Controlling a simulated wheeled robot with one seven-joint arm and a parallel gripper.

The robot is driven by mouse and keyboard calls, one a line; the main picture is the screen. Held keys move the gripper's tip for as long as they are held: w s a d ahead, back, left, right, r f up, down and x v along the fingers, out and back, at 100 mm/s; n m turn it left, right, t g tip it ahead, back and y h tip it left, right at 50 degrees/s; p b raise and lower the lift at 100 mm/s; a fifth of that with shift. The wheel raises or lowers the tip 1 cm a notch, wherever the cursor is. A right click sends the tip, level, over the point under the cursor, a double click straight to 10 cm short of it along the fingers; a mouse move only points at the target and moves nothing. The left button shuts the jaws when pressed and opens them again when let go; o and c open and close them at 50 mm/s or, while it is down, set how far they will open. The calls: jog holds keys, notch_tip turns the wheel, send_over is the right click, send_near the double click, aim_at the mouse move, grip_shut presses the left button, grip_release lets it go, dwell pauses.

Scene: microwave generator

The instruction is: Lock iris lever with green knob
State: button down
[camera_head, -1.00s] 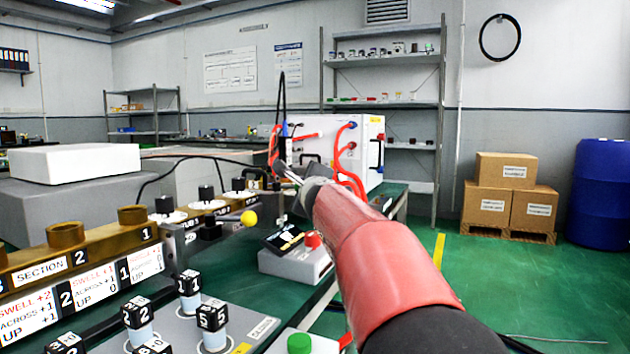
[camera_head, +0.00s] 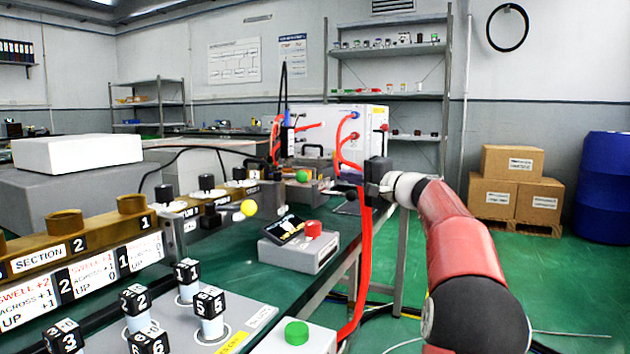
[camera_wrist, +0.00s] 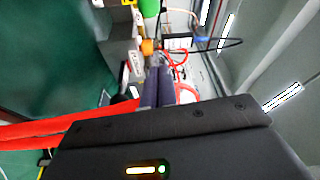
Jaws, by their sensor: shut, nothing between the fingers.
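The green knob (camera_head: 302,176) shows in the head view at the far end of the bench, by the brass and grey waveguide parts. In the wrist view a green round shape (camera_wrist: 150,8), likely the same knob, is at the top edge, beyond my fingertips and apart from them. The lever under it is too small to make out. In the wrist view the two dark fingers (camera_wrist: 155,84) are together and empty.
A yellow ball knob (camera_head: 249,208) and a grey box with a red button (camera_head: 313,229) stand nearer. A red cable (camera_head: 366,255) hangs beside my gripper. A white cabinet (camera_head: 325,130) stands behind. A green button (camera_head: 296,332) is at the front.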

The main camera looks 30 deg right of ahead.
aim_at(288, 177)
jog(key=p+x, duration=0.3)
jog(key=x, duration=0.6)
jog(key=shift+n, duration=0.3)
jog(key=shift+s+a+f+b, duration=0.15)
jog(key=shift+s+a+b, duration=0.35)
jog(key=shift+a, duration=0.35)
jog(key=shift+s+a+f+b, duration=0.15)
jog(key=shift+s+a+b, duration=0.2)
jog(key=shift+s+a, duration=0.35)
jog(key=shift+w+a, duration=0.1)
jog(key=shift+f+b, duration=0.1)
jog(key=shift+b, duration=0.2)
